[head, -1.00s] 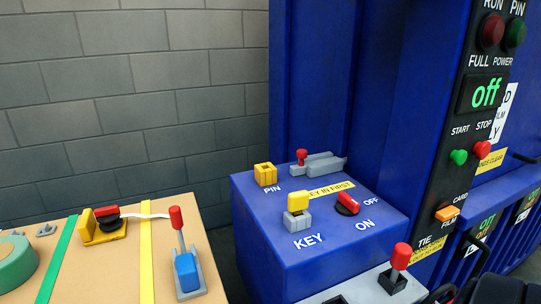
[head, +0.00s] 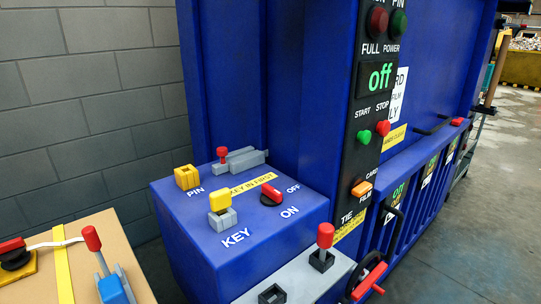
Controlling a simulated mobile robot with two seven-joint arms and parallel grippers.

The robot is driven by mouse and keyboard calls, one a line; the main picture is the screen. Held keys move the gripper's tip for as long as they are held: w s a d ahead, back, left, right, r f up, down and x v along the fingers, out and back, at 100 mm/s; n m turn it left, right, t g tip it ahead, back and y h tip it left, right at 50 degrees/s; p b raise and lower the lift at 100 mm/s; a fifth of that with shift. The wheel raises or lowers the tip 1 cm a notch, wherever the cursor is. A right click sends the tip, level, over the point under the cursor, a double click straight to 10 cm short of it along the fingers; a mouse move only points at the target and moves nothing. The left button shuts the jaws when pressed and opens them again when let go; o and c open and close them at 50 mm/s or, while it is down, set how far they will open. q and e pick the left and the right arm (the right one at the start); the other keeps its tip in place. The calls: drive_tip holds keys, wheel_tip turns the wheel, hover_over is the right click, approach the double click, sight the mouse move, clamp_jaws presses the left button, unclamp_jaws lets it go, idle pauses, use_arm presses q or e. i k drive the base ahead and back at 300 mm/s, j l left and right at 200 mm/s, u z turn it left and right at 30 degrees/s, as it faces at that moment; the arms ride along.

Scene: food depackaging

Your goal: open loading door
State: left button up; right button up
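The blue baler-like machine fills the middle and right of the head view. Its front has a smooth upper blue panel (head: 440,60) and a lower blue barred section (head: 412,208); I cannot tell for sure which is the loading door. A black bar handle with a red end (head: 436,128) sits between them. A black curved handle (head: 388,228) is on the near end of the barred section. Neither of my grippers shows.
A black control panel (head: 362,150) reads "off". A blue box (head: 220,255) with KEY, PIN and ON/OFF controls and a grey ledge (head: 275,290) with a red lever (head: 324,240) stand in front. A cardboard-coloured table (head: 90,235) is at left. Concrete floor (head: 500,200) is open at right.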

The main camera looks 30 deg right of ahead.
sight(438, 43)
drive_tip(key=z, duration=1.85)
drive_tip(key=i+l, duration=0.45)
drive_tip(key=i, duration=0.15)
